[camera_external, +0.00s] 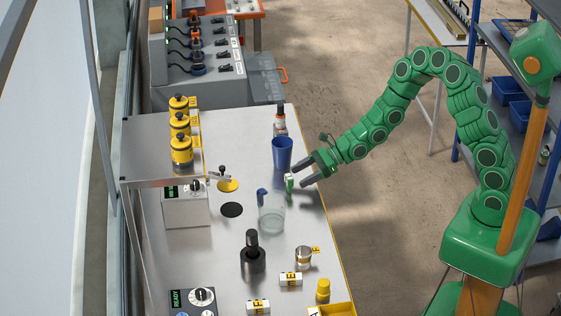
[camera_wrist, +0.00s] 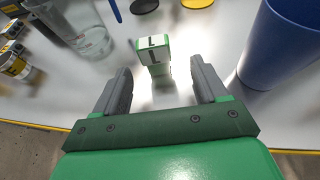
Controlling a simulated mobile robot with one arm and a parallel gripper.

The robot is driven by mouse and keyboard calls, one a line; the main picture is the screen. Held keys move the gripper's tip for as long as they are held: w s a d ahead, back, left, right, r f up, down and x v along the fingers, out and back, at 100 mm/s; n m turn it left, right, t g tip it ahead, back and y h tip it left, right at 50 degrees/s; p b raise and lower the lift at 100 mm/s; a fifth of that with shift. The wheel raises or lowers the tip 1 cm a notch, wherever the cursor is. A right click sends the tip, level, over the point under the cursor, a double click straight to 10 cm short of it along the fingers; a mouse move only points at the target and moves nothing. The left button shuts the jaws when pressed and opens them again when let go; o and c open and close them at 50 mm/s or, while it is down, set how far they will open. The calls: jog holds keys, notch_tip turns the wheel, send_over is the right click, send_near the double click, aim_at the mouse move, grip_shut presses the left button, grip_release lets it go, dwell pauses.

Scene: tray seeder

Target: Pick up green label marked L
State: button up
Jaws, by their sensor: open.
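The green label marked L (camera_wrist: 153,51) stands on the metal table in the wrist view. It has a white face with a dark L and green sides. In the external view the green label (camera_external: 289,186) is near the table's right edge, between the jaws. My gripper (camera_wrist: 162,82) is open and empty, with the label just ahead of its fingertips and centred between them. My gripper also shows in the external view (camera_external: 304,172), reaching in from the right. No contact with the label is visible.
A blue cup (camera_external: 282,152) stands close beside the gripper. A clear glass beaker (camera_external: 271,214) is on the label's other side. A small blue object (camera_external: 262,195), a black disc (camera_external: 231,210) and a yellow disc (camera_external: 228,185) lie nearby.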

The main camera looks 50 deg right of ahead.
aim_at(287, 184)
jog(key=shift+x, duration=1.25)
jog(key=x, duration=0.4)
jog(key=shift+s+a+r, duration=0.1)
jog(key=shift+s, duration=0.1)
jog(key=shift+w+a, duration=0.35)
jog(key=shift+a, duration=0.1)
jog(key=c, duration=1)
jog(key=shift+c, duration=0.2)
